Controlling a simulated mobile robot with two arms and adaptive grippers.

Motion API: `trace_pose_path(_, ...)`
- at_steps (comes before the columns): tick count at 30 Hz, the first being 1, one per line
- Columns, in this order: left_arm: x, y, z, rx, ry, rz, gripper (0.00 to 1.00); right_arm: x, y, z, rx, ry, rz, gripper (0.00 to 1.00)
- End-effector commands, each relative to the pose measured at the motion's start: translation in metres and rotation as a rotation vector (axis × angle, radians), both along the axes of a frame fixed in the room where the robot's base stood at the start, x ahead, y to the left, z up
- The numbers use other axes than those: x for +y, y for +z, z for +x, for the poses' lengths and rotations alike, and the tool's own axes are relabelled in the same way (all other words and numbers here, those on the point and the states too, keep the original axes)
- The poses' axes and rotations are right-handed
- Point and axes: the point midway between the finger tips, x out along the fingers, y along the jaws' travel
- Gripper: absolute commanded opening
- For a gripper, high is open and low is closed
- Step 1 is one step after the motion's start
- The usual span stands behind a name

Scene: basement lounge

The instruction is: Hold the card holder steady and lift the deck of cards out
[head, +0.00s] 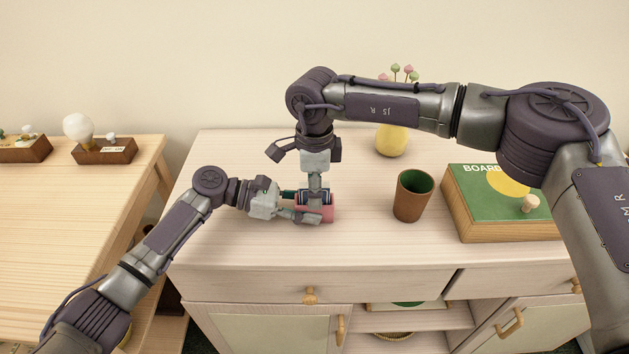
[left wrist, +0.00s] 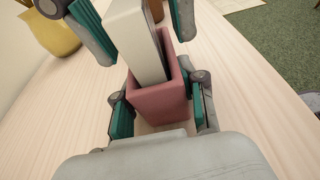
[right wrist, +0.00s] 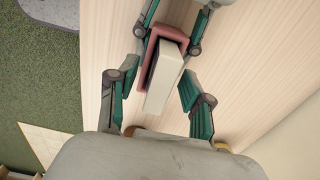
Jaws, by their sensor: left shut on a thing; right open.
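The pink card holder (head: 328,213) stands on the light wooden cabinet, and its open top shows in the left wrist view (left wrist: 160,104). My left gripper (head: 304,213) is shut on the holder's sides, low down. The pale deck of cards (left wrist: 138,45) stands in the holder and sticks well out of its top; it also shows in the right wrist view (right wrist: 164,78). My right gripper (head: 315,196) points down from above. Its open fingers are on either side of the deck, with gaps visible. In the head view the grippers hide the deck.
A brown cup with a green inside (head: 412,196) stands right of the holder. A green-topped board game box (head: 492,220) lies farther right. A yellow vase (head: 391,142) stands behind. A second table (head: 75,190) is at the left. The cabinet top in front is clear.

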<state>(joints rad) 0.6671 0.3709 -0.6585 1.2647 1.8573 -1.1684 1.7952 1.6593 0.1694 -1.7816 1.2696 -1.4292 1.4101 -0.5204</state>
Motion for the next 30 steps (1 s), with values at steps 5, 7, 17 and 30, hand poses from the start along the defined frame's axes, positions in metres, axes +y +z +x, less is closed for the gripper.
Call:
trace_pose_path(5,0.000,0.000,0.000,0.000,-0.001,0.000,0.10,0.000,0.000,0.000,0.000,0.000,0.000,0.47)
trace_pose_path(7,0.000,0.000,0.000,0.000,-0.001,0.000,0.10,0.000,0.000,0.000,0.000,0.000,0.000,0.35)
trace_pose_path(17,0.000,0.000,0.000,0.000,-0.001,0.000,0.10,0.000,0.001,0.000,-0.001,0.000,0.000,0.00)
trace_pose_path(30,0.000,0.000,0.000,0.000,0.000,0.001,0.10,0.000,0.022,0.000,-0.002,0.000,0.000,0.00)
